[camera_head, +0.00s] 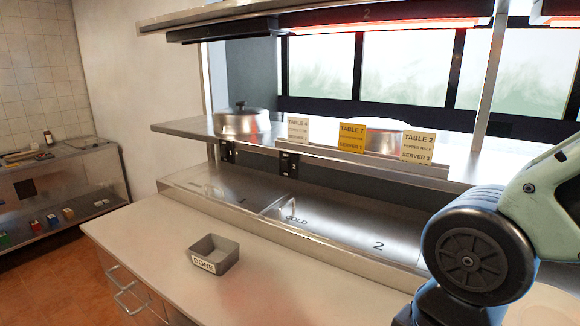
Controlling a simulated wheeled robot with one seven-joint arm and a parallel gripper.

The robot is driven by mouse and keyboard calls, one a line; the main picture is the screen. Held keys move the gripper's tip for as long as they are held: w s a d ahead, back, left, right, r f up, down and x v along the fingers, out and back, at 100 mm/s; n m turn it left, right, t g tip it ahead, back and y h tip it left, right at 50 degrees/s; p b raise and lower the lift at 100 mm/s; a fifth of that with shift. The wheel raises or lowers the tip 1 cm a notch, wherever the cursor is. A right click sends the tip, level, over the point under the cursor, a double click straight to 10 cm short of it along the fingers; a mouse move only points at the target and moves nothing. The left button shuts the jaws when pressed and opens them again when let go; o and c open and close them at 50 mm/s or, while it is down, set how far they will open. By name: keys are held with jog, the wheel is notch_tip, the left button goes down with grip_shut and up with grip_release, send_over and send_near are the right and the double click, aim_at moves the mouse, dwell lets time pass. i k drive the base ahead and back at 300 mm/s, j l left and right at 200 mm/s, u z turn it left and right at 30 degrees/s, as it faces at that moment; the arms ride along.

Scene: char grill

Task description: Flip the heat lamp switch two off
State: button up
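A heat lamp (390,25) glows orange-red under the top shelf, below a mark "2" on the shelf edge. A dark, unlit unit (225,31) hangs to its left, and part of another glowing lamp (562,20) shows at the right edge. Two small black fittings, one at the left (227,151) and one to its right (288,164), sit on the front below the middle shelf. They look like switches or sockets; their positions are too small to read. My gripper is out of view; only a pale green and black part of my arm shows at the lower right.
The middle shelf (185,126) holds a lidded metal pot (241,121) and order tickets (352,137) in a rail. Below are metal wells marked "COLD" and "2". A grey "DONE" bin (214,252) stands on the mostly clear white counter (130,232). A glass case (60,190) is at left.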

aim_at(285, 162)
jog(key=j+u, duration=0.4)
jog(key=i+j+u, duration=0.15)
jog(key=u, duration=0.2)
jog(key=i+j+u, duration=0.1)
jog(key=j+u, duration=0.15)
jog(key=u, duration=0.15)
